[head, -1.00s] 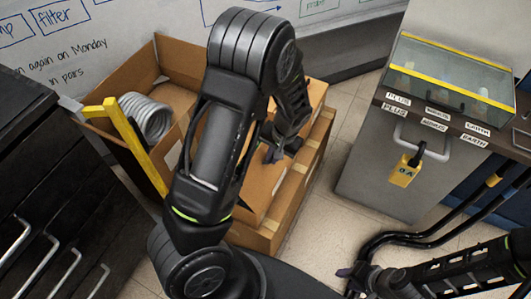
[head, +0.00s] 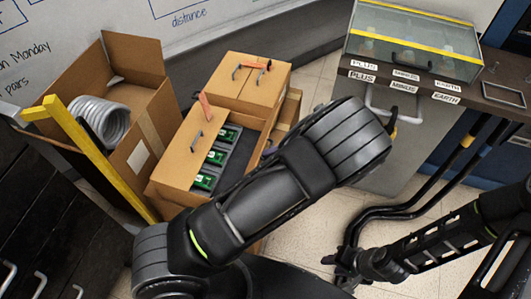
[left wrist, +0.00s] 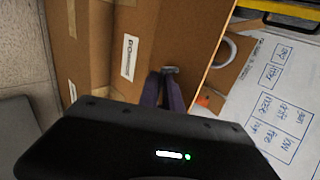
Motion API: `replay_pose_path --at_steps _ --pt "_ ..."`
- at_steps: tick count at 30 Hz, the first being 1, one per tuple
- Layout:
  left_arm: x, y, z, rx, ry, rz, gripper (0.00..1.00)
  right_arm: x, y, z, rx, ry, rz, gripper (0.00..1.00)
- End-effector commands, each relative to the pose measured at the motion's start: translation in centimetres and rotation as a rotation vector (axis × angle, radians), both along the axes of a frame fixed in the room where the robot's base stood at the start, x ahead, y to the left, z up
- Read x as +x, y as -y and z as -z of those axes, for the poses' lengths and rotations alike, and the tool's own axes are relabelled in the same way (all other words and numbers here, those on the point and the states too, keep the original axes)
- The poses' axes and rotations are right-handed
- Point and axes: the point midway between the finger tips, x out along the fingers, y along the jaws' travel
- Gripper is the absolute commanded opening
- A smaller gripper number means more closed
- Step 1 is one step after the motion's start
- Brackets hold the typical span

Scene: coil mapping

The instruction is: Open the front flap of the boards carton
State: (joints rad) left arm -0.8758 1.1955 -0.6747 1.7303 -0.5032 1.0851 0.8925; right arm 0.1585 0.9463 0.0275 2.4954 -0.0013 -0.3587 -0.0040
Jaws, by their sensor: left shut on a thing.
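The boards carton (head: 172,180) stands left of centre in the head view. Its top is partly open, and several green boards (head: 215,157) show in dark padding. A flap with a grey handle lies to the left of the opening. My left arm covers the carton's near right side and hides most of the left gripper. In the left wrist view, the left gripper's purple fingers (left wrist: 165,90) are shut on a small grey handle (left wrist: 170,70) at a brown cardboard edge. My right gripper (head: 337,268) is at the lower right, away from the carton; its fingers look apart.
Left of the carton stands an open box (head: 132,55) with a grey coil (head: 98,122) and a yellow bar (head: 85,145) beside it. A glass-lidded cabinet (head: 415,45) stands at the right. Floor shows between them.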

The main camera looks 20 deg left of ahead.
Motion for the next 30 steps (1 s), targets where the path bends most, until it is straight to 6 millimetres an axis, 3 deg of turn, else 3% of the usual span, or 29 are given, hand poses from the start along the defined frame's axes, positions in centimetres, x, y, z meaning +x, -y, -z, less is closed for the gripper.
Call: replay_pose_path --at_steps 1,6,25,26,30 --pt "-0.59 0.10 0.98 0.001 -0.012 -0.011 0.00 0.01 0.00 0.62 0.000 0.000 0.000 0.36" --pt "-0.55 0.67 1.61 0.000 -0.014 -0.011 0.00 0.00 0.00 1.17 0.000 0.000 0.000 0.36" --pt "-0.51 0.97 1.89 0.002 -0.013 -0.014 0.00 0.00 0.00 1.42 0.000 0.000 0.000 0.36" --pt "-0.51 0.97 1.88 0.002 -0.013 -0.014 0.09 0.00 0.00 1.42 0.000 0.000 0.000 0.36" --pt "-0.51 0.96 1.86 0.003 -0.014 -0.014 0.21 0.00 0.00 1.42 0.000 0.000 0.000 0.36"
